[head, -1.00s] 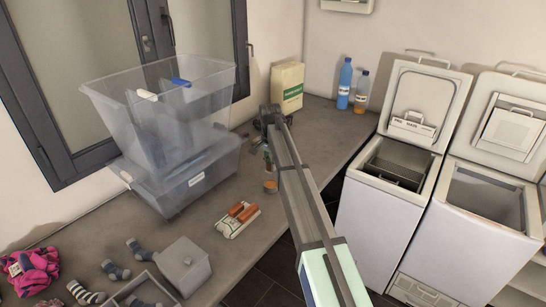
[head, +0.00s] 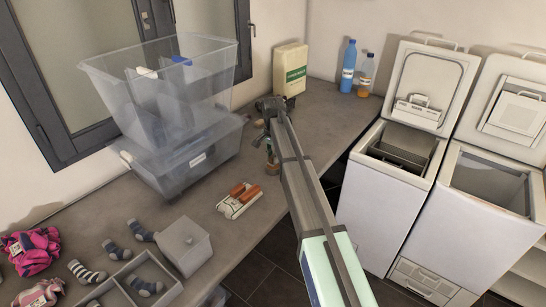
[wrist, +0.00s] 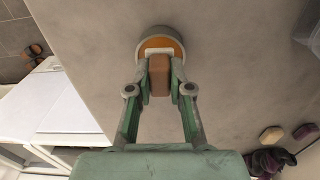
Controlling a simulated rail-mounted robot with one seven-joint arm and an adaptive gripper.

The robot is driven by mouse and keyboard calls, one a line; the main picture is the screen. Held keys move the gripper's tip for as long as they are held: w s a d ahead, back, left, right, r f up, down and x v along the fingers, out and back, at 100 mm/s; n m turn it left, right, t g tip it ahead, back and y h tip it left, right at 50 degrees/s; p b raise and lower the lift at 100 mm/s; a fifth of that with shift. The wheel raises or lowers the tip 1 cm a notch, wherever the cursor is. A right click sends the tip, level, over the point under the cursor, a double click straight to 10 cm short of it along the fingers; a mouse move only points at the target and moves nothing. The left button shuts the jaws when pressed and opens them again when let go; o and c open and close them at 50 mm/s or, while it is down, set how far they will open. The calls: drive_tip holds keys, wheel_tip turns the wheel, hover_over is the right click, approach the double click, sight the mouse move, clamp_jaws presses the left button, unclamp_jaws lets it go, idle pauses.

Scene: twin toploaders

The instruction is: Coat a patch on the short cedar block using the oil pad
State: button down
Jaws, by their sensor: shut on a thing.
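My gripper (wrist: 159,88) is shut on the oil pad (wrist: 159,76), which has a brown grip and a pale end. The pale end overlaps a round tin of orange oil (wrist: 147,43) in the wrist view; I cannot tell whether it touches the oil. In the head view the gripper (head: 269,150) is partly hidden by my arm, with the tin (head: 272,170) just below it. Two reddish-brown cedar blocks (head: 245,191) lie on a pale tray (head: 229,209) to the left of the tin; which is shorter is hard to tell.
Stacked clear tubs (head: 165,100) stand at the left. A beige detergent box (head: 290,70) and bottles (head: 348,66) stand at the back. A grey box (head: 184,246) and socks (head: 115,250) are in front. Two small oval items (wrist: 271,135) lie apart in the wrist view.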

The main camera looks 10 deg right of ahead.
drive_tip(key=shift+f, duration=0.55)
idle(1.9)
drive_tip(key=shift+r, duration=0.1)
drive_tip(key=shift+r+p, duration=1.7)
drive_tip(key=shift+r, duration=1.75)
